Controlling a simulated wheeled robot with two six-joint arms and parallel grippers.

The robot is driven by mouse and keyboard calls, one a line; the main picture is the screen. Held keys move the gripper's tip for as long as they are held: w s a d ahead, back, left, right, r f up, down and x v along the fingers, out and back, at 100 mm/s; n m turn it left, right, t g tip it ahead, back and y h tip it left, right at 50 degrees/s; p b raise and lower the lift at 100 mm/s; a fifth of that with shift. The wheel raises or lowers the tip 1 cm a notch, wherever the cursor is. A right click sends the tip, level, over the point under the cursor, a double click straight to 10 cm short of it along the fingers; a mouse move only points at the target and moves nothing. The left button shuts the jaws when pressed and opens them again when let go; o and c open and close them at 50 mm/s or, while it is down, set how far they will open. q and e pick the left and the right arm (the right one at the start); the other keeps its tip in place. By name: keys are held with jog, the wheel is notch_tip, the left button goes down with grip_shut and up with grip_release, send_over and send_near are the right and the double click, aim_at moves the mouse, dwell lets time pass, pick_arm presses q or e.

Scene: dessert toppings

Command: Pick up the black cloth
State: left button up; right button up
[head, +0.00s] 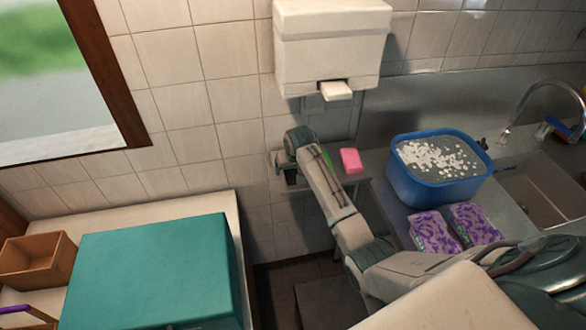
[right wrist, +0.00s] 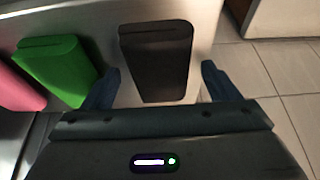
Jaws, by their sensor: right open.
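The black cloth (right wrist: 156,58) is a dark folded block on a light grey surface in the right wrist view. It lies between the two blue fingers of my right gripper (right wrist: 160,74), which is open, with visible gaps on both sides. In the head view my right gripper (head: 288,168) is over the left end of the metal counter by the tiled wall. It mostly hides the black cloth there. My left gripper is not in view.
A green cloth (right wrist: 57,70) lies left of the black one, with a pink cloth (right wrist: 16,84) beyond it; the pink one also shows in the head view (head: 351,160). A blue basin (head: 440,190), purple packs (head: 434,232) and a wall dispenser (head: 333,45) are nearby.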

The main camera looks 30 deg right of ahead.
jog(key=shift+f, duration=0.2)
dwell(0.4)
jog(key=c, duration=1.1)
jog(key=shift+o, duration=0.2)
jog(key=shift+r, duration=0.1)
jog(key=shift+r+b, duration=0.4)
notch_tip(320, 180, up, 2)
jog(key=shift+r+b, duration=0.25)
jog(key=shift+b, duration=0.8)
jog(key=s+d+r+b, duration=0.1)
jog(key=s+d+b, duration=0.1)
jog(key=s, duration=0.5)
jog(key=s+d+r+b, duration=0.1)
jog(key=s+d+b, duration=0.2)
jog(key=s, duration=0.5)
jog(key=shift+d, duration=0.1)
